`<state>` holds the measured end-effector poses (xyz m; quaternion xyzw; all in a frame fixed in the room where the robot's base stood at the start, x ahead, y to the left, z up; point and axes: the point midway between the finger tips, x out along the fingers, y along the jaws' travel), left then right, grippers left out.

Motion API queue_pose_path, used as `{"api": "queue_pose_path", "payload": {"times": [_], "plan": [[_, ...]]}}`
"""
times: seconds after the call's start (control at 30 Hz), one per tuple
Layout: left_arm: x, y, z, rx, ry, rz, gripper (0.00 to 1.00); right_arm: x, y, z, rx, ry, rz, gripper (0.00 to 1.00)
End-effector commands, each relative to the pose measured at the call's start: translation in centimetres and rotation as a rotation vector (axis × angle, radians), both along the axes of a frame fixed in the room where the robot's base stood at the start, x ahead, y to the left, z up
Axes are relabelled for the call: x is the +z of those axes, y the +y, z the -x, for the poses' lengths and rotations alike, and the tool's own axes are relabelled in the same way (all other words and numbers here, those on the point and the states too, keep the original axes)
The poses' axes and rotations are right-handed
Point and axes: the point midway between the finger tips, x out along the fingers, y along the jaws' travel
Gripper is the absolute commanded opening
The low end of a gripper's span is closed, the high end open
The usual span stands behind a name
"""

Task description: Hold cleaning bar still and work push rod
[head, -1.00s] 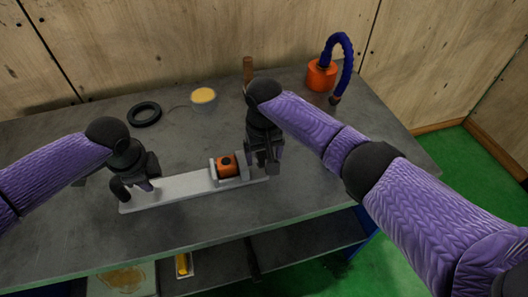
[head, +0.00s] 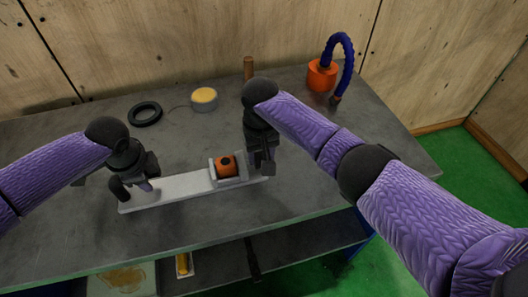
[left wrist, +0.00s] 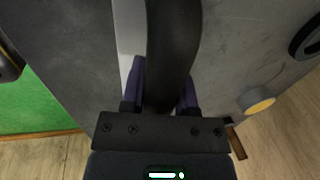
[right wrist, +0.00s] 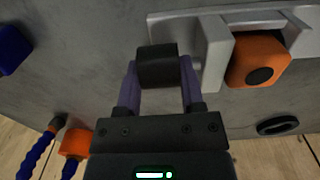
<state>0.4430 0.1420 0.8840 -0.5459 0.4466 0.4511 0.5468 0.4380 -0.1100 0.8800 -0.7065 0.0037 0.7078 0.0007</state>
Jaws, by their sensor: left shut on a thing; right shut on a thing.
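The long pale grey bar (head: 175,188) lies on the bench and carries a bracket with an orange block (head: 226,166) near its right end. A dark round handle (head: 118,188) stands at its left end. My left gripper (head: 138,184) is shut on this handle, which runs between its fingers in the left wrist view (left wrist: 172,45). My right gripper (head: 264,168) is at the bar's right end. In the right wrist view it is shut on a dark knob (right wrist: 157,65) beside the pale bracket (right wrist: 217,50).
Behind the bar are a black ring (head: 145,114) and a tin with yellow contents (head: 203,98). An orange pot with a blue hose (head: 322,75) stands at the back right. A brown wooden handle (head: 248,68) is behind my right arm. The front bench top is clear.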

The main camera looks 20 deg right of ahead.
Motion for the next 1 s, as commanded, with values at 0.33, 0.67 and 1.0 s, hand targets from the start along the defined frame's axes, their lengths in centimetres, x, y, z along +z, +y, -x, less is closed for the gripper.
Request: {"api": "queue_pose_path", "payload": {"times": [0.33, 0.67, 1.0], "plan": [[0.0, -0.4, 0.0, -0.006, 0.000, 0.009, 0.00, 0.1, 0.3, 0.0, 0.006, -0.002, -0.008, 0.85], [0.0, -0.5, 0.0, -0.007, -0.001, 0.010, 0.00, 0.1, 0.2, 0.0, 0.006, -0.003, -0.008, 0.85], [0.0, -0.4, 0.0, -0.006, -0.001, 0.008, 0.00, 6.4, -0.6, -0.1, 0.007, -0.008, -0.008, 0.85]]}}
